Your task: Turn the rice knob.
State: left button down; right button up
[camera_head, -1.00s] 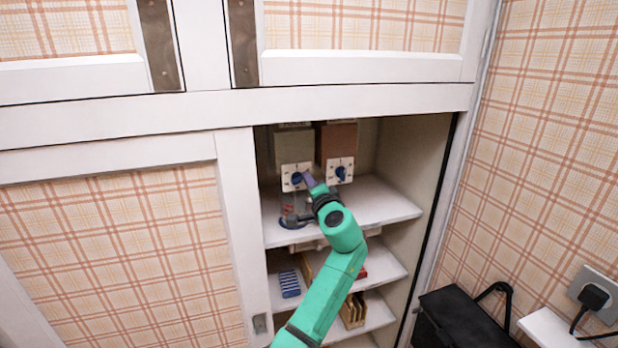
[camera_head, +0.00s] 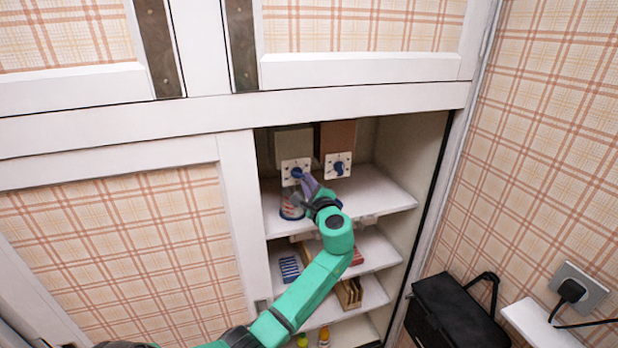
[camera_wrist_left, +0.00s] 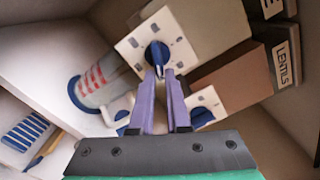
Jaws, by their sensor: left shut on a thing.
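Two dispensers hang side by side in the open cupboard: a grey-beige one (camera_head: 293,145) on the left and a brown one (camera_head: 337,137) on the right. Each has a white plate with a blue knob. In the left wrist view the brown one's label reads LENTILS (camera_wrist_left: 287,65); the label beside it shows only a final E (camera_wrist_left: 271,8). My left gripper (camera_wrist_left: 161,78) has its purple fingers shut on the blue knob (camera_wrist_left: 158,53) of the grey-beige dispenser. The gripper also shows in the head view (camera_head: 304,180). My right gripper is out of view.
The other blue knob (camera_head: 338,168) is just to the right. The cupboard's side wall (camera_head: 408,150) and shelf (camera_head: 375,195) bound the space. A black bag (camera_head: 455,310) lies outside at the right.

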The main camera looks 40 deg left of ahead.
pick_arm(q)
jog(key=shift+a+r+m, duration=0.2)
jog(key=shift+r+m, duration=0.1)
jog(key=shift+r, duration=0.05)
dwell(0.4)
jog(key=c, duration=0.9)
grip_release()
jog(key=shift+c, duration=0.2)
jog(key=shift+o, duration=0.2)
jog(key=shift+a+f, duration=0.25)
jog(key=shift+f, duration=0.1)
jog(key=b+v, duration=0.4)
jog(key=v, duration=1)
jog(key=shift+d+b, duration=0.2)
jog(key=shift+b, duration=0.2)
jog(key=shift+s, duration=0.15)
